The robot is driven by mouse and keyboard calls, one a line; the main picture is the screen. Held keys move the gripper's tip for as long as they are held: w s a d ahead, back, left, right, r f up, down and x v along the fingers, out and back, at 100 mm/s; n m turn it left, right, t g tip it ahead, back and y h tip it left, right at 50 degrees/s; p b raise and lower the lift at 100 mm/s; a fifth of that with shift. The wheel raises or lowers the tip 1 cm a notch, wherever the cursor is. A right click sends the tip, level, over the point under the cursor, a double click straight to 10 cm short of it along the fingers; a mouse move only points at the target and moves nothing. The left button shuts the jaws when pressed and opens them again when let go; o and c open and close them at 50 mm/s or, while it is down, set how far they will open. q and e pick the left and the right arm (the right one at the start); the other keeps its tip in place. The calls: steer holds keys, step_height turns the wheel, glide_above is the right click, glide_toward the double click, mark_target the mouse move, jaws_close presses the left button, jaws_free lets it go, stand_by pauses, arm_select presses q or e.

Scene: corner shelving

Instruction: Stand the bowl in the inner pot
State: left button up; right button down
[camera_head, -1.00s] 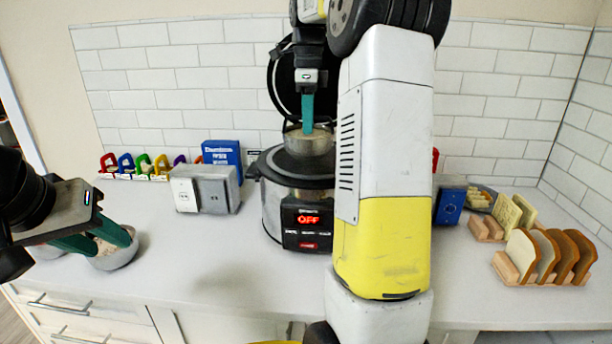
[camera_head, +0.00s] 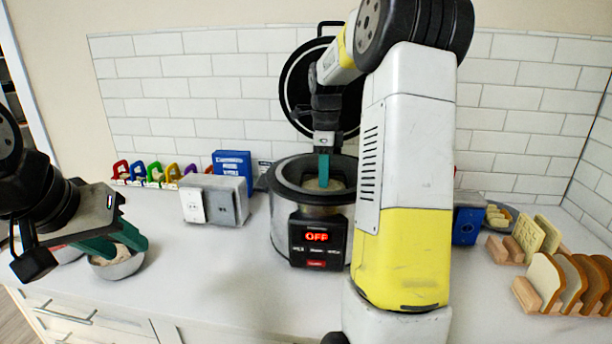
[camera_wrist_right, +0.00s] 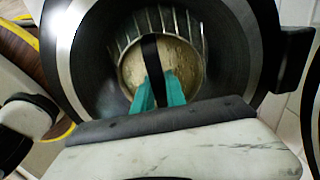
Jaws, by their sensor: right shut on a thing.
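The cooker (camera_head: 300,235) stands open on the counter, its front display reading OFF. My right gripper (camera_head: 324,180) reaches down into its opening, shut on the rim of the bowl (camera_head: 312,184). The right wrist view shows the bowl (camera_wrist_right: 135,65) as a round, tan-looking disc within the dark walls of the inner pot (camera_wrist_right: 215,75), with the teal fingers (camera_wrist_right: 160,92) over its near edge. I cannot tell whether the bowl touches the pot's floor. My left gripper (camera_head: 118,242) is open, its teal fingers apart over another metal bowl (camera_head: 118,269) with tan contents.
The cooker's raised lid (camera_head: 295,85) stands behind my right arm. A grey socket box (camera_head: 228,205), a blue box (camera_head: 232,165) and coloured clips are left of the cooker. Bread racks (camera_head: 530,295) stand at the right. The counter front left of the cooker is clear.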

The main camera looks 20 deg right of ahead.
steer(key=shift+f, duration=0.15)
steer(key=c, duration=1.4)
jaws_free()
steer(key=shift+o, duration=0.2)
step_height(320, 180, up, 12)
steer(key=s+a+r+n+t, duration=0.2)
steer(key=s+a+n, duration=0.2)
steer(key=s+n, duration=0.2)
steer(key=s+a+f+n+t+y, duration=0.1)
steer(key=s+a+f+n, duration=0.3)
steer(key=s+n, duration=0.5)
steer(key=s+a+f+n+t+y, duration=0.1)
steer(key=s+a+f+n+t, duration=0.2)
steer(key=s+n, duration=0.5)
steer(key=shift+s+a+f+n, duration=0.45)
steer(key=shift+a+f, duration=0.2)
steer(key=shift+a, duration=0.45)
